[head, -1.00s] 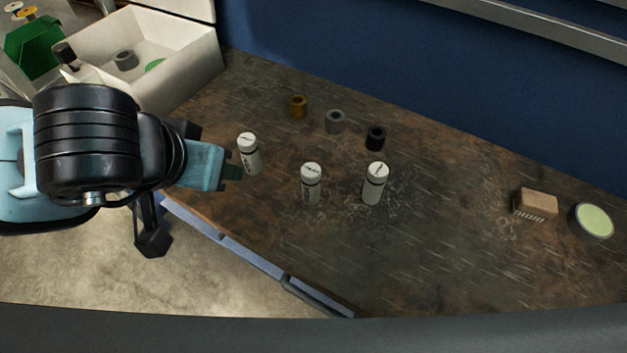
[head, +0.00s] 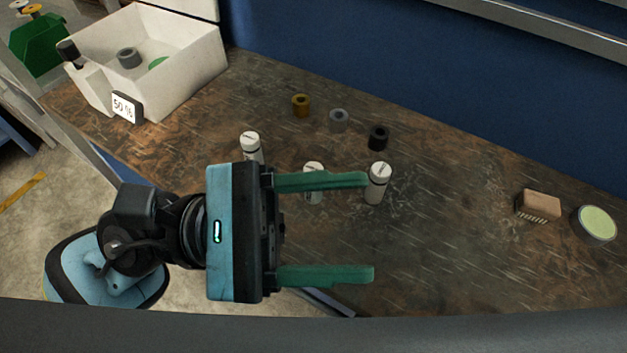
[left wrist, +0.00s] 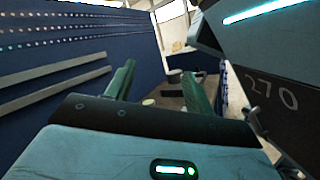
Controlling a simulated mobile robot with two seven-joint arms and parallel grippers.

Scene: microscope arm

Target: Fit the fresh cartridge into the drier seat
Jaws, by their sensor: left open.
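Three white cartridge-like cylinders with dark bands stand upright on the bench: left (head: 250,141), middle (head: 313,197) and right (head: 378,190). I cannot tell which is fresh. My left gripper (head: 371,227) is open and empty, with green fingers pointing right. Its body hides the lower part of the left cylinder, and its upper finger crosses the middle one. Its fingers also show in the left wrist view (left wrist: 158,72). A white open box (head: 196,72), perhaps the drier, stands back left with a "50 %" display (head: 124,107). A grey ring (head: 128,58) sits inside. My right gripper is not in view.
Gold (head: 300,105), grey (head: 338,121) and black (head: 378,138) rings stand behind the cylinders. A brown brush-like block (head: 539,205) and a round green-topped tin (head: 595,224) lie at right. A blue wall (head: 340,60) closes the back. The bench's middle right is clear.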

